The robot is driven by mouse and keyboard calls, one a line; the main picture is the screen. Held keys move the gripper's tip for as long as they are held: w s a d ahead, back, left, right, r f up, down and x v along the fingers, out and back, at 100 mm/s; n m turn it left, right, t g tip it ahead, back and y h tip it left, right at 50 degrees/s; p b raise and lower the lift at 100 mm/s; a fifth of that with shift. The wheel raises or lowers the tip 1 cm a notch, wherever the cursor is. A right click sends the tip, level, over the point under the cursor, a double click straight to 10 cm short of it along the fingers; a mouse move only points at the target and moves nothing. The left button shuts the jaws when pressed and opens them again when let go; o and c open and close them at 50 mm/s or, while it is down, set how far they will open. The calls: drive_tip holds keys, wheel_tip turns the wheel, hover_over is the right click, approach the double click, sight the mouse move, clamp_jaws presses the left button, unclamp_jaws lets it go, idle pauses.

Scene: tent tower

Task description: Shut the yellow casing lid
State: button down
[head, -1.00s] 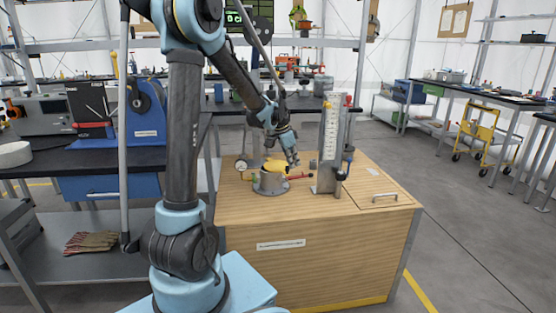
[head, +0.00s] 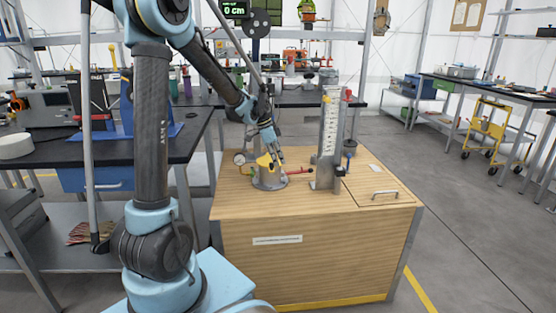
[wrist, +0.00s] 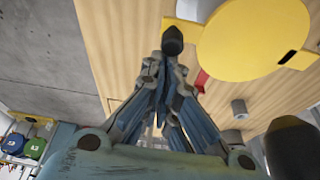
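The yellow lid (head: 265,161) is at the top of the grey round casing (head: 270,180) on the wooden cabinet. In the head view it looks tilted up, partly hidden by my gripper. In the wrist view the lid (wrist: 255,40) is a broad yellow disc with a dark slot near its edge. My gripper (head: 278,161) points down just right of the lid. In the wrist view my gripper's fingers (wrist: 172,45) come together, with nothing visible between them, close beside the lid's left edge. I cannot tell whether they touch it.
A wooden cabinet (head: 300,222) carries the casing. A tall scale post (head: 330,140) stands right of the casing, and a round gauge (head: 240,158) is at its left. A red-handled part (head: 299,172) sticks out right. The cabinet's right top is mostly clear.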

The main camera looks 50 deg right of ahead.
drive_tip(key=shift+w+a, duration=0.1)
drive_tip(key=shift+w, duration=0.05)
drive_tip(key=s+d, duration=0.3)
drive_tip(key=v, duration=1)
drive_tip(key=shift+s, duration=0.1)
